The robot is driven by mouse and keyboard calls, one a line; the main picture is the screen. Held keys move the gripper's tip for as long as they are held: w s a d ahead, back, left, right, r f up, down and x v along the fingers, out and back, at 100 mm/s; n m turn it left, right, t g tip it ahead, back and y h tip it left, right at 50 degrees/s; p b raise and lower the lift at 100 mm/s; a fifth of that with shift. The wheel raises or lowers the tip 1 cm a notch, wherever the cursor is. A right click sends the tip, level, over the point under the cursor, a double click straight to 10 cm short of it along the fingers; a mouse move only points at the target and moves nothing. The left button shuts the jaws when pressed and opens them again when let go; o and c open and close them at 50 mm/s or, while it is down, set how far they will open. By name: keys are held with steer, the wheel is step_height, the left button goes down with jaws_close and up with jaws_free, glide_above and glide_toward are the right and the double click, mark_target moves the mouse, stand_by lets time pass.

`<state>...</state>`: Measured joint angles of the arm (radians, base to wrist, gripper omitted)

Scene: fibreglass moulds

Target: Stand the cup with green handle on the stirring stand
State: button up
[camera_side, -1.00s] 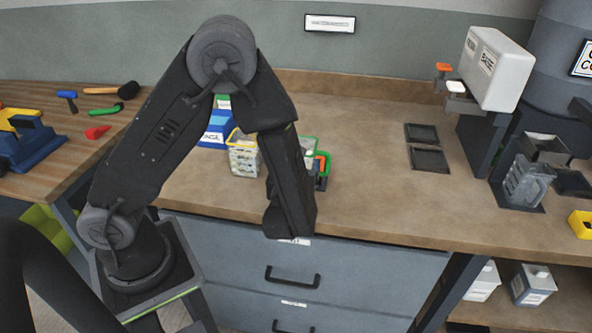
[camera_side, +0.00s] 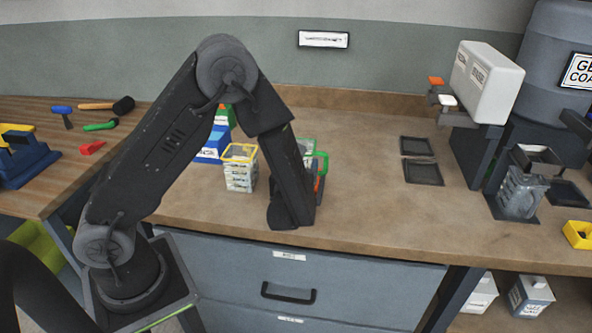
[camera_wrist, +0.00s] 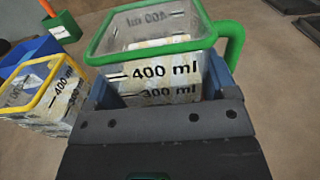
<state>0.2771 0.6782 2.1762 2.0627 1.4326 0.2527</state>
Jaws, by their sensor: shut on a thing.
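The clear cup with a green rim and green handle (camera_wrist: 153,47) is between my gripper's blue fingers (camera_wrist: 162,92) in the wrist view. My gripper is shut on it, and the cup looks upright, handle to the right. In the side view the cup (camera_side: 308,147) shows partly behind my arm's end, over the bench's front part. Its base is hidden, so its exact height is unclear. At the right stands a dark holder with a clear cup-like vessel (camera_side: 521,192); I cannot tell whether this is the stirring stand.
A yellow-rimmed cup (camera_side: 240,168) stands close left of my gripper, before a blue box (camera_side: 212,148). Two dark square pads (camera_side: 423,172) lie right of centre, with a white dispenser (camera_side: 487,82) beyond. Bench between my gripper and the pads is clear.

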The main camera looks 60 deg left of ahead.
steer(key=shift+w+a, duration=0.4)
steer(key=shift+a, duration=0.05)
steer(key=shift+w+a+f, duration=0.1)
steer(key=shift+f, duration=0.75)
steer(key=shift+f, duration=0.25)
steer(key=o, duration=1.1)
steer(key=shift+f, duration=0.1)
